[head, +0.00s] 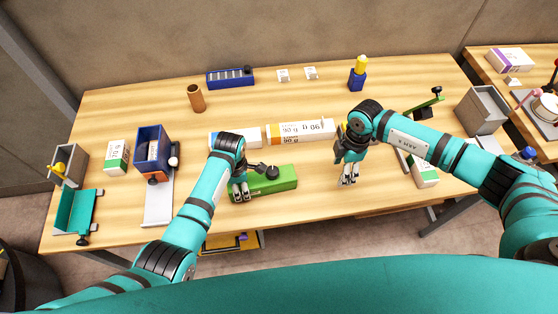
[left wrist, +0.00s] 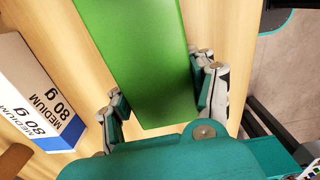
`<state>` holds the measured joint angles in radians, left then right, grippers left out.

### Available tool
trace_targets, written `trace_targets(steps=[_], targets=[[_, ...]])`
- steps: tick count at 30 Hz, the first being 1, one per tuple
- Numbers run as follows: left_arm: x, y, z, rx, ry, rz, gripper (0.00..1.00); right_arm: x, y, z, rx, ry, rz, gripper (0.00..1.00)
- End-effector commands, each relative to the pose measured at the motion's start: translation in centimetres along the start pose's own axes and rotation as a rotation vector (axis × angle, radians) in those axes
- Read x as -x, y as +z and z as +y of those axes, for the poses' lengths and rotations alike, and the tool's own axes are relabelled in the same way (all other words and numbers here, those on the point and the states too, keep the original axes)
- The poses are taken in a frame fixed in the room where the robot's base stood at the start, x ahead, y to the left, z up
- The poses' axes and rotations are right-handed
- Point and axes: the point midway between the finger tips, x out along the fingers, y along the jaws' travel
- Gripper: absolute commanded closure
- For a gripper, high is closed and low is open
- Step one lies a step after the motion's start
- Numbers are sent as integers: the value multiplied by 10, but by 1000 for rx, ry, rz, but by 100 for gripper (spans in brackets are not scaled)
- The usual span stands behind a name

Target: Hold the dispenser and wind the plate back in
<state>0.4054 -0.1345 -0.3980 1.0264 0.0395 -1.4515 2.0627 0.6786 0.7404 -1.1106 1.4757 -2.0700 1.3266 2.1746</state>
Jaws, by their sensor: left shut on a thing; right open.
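The dispenser appears to be the long green box (head: 270,186) with a black knob (head: 272,172) on top, lying at the front middle of the table. My left gripper (head: 241,192) is shut on its left end. In the left wrist view the green body (left wrist: 140,65) lies between the fingers of my left gripper (left wrist: 158,98). I cannot make out the plate. My right gripper (head: 348,176) is open and empty, to the right of the green box and apart from it.
White ream packs (head: 300,131) lie behind the green box; one (left wrist: 38,95) shows in the left wrist view. A blue device (head: 153,148) stands at left, a brown cup (head: 195,98) behind. A green-white box (head: 423,172) is at right. The table's front edge is close.

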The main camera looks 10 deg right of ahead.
Motion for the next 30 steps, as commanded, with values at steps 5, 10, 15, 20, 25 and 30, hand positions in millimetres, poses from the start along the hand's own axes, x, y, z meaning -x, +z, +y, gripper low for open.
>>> trace_targets(steps=[5, 10, 15, 20, 25, 30], targets=[[0, 0, 0, 0, 0, 0, 82, 45, -112, 28, 432, 12, -13, 39], [0, 0, 0, 0, 0, 1, 82, 81, -178, 35, 739, 21, -68, 39], [0, 0, 0, 0, -1, 1, 82, 96, -203, 35, 876, 21, -105, 39], [0, 0, 0, 0, -1, 0, 82, 81, -204, 35, 890, 18, -109, 39], [0, 0, 0, 0, -1, 0, 82, 48, -201, 37, 888, 17, -107, 39], [0, 0, 0, 0, -1, 0, 82, 14, -198, 39, 887, 18, -108, 39]])
